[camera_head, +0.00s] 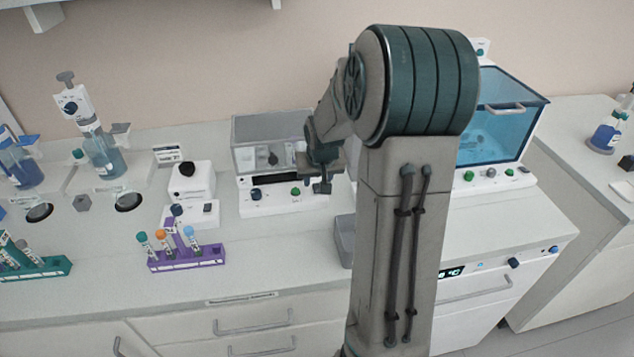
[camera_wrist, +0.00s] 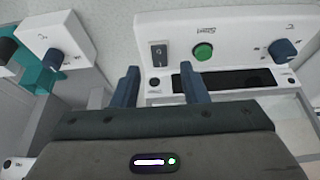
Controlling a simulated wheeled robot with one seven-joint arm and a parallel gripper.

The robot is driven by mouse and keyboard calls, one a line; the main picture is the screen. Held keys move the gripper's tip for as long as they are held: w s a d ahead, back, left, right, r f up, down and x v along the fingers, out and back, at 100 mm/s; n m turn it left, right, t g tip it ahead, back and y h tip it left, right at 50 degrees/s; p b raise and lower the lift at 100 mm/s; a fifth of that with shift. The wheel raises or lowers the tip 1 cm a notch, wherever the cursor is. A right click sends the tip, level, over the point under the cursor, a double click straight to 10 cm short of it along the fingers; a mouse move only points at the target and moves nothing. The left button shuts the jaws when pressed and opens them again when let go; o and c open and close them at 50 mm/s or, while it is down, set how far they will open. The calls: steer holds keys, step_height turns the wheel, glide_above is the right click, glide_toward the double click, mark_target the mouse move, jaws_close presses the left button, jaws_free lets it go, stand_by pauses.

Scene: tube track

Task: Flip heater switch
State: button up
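The heater appears to be the white device (camera_head: 246,206) with a grey clear-sided box on top, left of my arm in the head view. Its panel (camera_wrist: 225,25) fills the top of the wrist view, with a dark rocker switch (camera_wrist: 158,54), a green button (camera_wrist: 204,52), a blue knob (camera_wrist: 283,48) and a dark display. My gripper (camera_wrist: 157,84) is open and empty, its two blue fingers apart. The switch shows between and beyond the fingertips, with no visible contact. In the head view my gripper (camera_head: 322,187) hangs at the panel's right end and partly hides it.
A purple tube rack (camera_head: 188,260) stands front left. A small white device (camera_head: 192,180) is left of the heater. A blue-windowed box (camera_head: 500,125) stands right, partly behind my arm. A grey container (camera_head: 344,240) sits beside my arm. The counter before the heater is mostly clear.

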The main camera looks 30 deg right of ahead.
mark_target(316, 187)
steer(key=shift+x, duration=1.6)
jaws_close()
steer(key=shift+w+r+g+p, duration=0.25)
steer(key=shift+r+g+p, duration=0.25)
steer(key=shift+p, duration=0.7)
steer(key=shift+w+d+f+g+y+p, duration=0.1)
steer(key=shift+f+g+y+p, duration=0.15)
steer(key=shift+g+p, duration=0.35)
steer(key=shift+w+d+f+g+y+p, duration=0.15)
steer(key=shift+g+y+p, duration=0.1)
steer(key=shift+g+p, duration=0.3)
steer(key=shift+a, duration=0.1)
jaws_free()
step_height(316, 187, up, 14)
steer(key=b, duration=0.2)
steer(key=shift+s+a, duration=0.15)
steer(key=shift+s, duration=0.25)
